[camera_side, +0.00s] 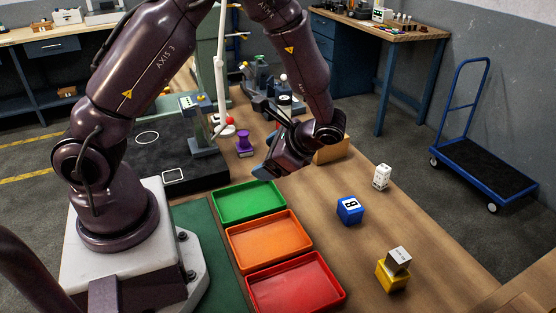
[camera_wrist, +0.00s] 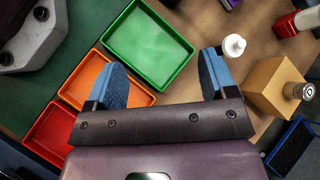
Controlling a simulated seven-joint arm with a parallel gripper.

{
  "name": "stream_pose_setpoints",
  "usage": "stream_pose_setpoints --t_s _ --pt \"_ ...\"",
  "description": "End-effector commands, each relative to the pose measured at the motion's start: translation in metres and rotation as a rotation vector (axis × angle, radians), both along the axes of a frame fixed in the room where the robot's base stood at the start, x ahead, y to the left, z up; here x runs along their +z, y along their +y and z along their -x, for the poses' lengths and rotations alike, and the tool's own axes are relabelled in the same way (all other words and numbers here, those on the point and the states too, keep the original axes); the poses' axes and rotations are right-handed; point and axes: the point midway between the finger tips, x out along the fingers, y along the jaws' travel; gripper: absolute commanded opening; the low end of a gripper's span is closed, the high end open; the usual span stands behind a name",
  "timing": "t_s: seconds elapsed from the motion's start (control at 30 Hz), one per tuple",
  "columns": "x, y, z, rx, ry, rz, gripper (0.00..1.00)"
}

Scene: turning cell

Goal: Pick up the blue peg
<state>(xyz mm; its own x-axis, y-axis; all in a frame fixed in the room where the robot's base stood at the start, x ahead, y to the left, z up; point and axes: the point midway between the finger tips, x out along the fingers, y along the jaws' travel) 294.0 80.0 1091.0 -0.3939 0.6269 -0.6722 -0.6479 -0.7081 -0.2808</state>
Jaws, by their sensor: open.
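I cannot make out a blue peg in either view. My gripper (camera_side: 266,166) hangs above the table, beyond the green tray, clear of the blue cube. In the wrist view my gripper (camera_wrist: 162,60) has its blue fingers wide apart with nothing held between them. The green tray shows below and between them. The gripper and arm hide part of the table behind them in the side view.
Green (camera_side: 248,202), orange (camera_side: 268,240) and red (camera_side: 296,285) trays stand in a row. A wooden block (camera_wrist: 278,88) is right of my gripper.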

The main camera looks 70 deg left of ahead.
Motion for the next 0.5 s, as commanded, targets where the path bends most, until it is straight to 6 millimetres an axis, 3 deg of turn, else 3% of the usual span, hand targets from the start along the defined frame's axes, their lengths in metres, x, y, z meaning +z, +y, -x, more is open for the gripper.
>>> stream_pose_setpoints --t_s 0.1,0.3,0.4,0.5 --pt "-0.031 0.023 -0.013 -0.149 0.179 -0.148 0.78" --pt "-0.061 0.056 -0.044 -0.397 0.428 -0.385 0.78" --pt "-0.063 0.066 -0.065 -0.505 0.516 -0.492 0.78" --pt "-0.049 0.068 -0.089 -0.572 0.544 -0.561 0.78"
